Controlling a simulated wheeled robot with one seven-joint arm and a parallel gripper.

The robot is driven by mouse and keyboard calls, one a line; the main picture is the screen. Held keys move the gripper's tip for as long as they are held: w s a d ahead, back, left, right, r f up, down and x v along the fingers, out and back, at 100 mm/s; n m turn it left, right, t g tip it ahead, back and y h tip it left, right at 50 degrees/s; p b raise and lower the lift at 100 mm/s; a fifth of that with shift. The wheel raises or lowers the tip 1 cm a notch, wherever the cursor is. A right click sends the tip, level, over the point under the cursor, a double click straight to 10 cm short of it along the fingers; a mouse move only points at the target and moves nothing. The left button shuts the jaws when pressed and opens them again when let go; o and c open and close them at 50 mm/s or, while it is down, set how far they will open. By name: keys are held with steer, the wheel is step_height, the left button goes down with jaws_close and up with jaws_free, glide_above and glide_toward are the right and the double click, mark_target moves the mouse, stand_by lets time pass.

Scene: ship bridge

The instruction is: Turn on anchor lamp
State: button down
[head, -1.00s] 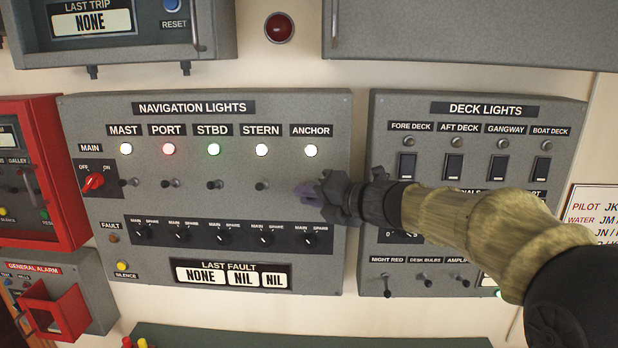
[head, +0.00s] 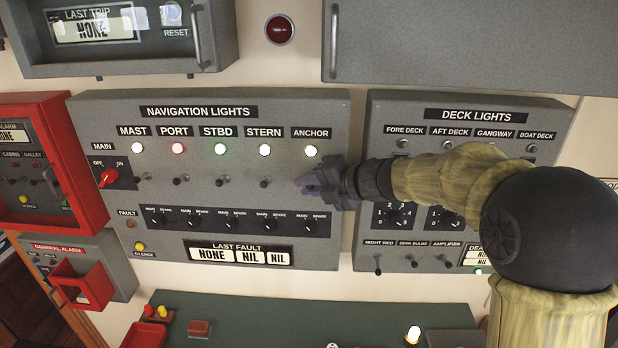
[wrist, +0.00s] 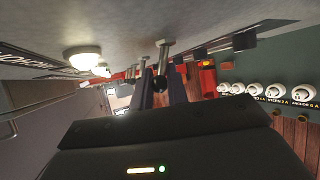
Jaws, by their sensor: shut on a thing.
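The navigation lights panel (head: 100,110) is on the wall in the head view. Its anchor lamp (head: 311,151) glows white; it also shows as a lit dome in the wrist view (wrist: 84,57). My gripper (head: 308,184) is just below that lamp, at the place of the anchor switch. In the wrist view my gripper (wrist: 161,88) has its fingers close together on the switch's lever (wrist: 164,48). In the head view the fingers hide the switch.
The mast (head: 137,148), port (head: 177,148), stbd (head: 220,149) and stern (head: 264,150) lamps are also lit. The deck lights panel (head: 375,110) is to the right, partly behind my arm. A green console (head: 260,320) lies below. A red alarm box (head: 30,165) is at left.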

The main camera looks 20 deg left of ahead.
steer(key=shift+w+r, duration=0.1)
stand_by(0.3)
steer(key=c, duration=1.7)
jaws_free()
steer(key=shift+w+d, duration=0.1)
steer(key=shift+d, duration=0.2)
steer(key=b+v, duration=0.5)
steer(key=v, duration=1.2)
steer(key=shift+b, duration=0.4)
steer(key=shift+a, duration=0.1)
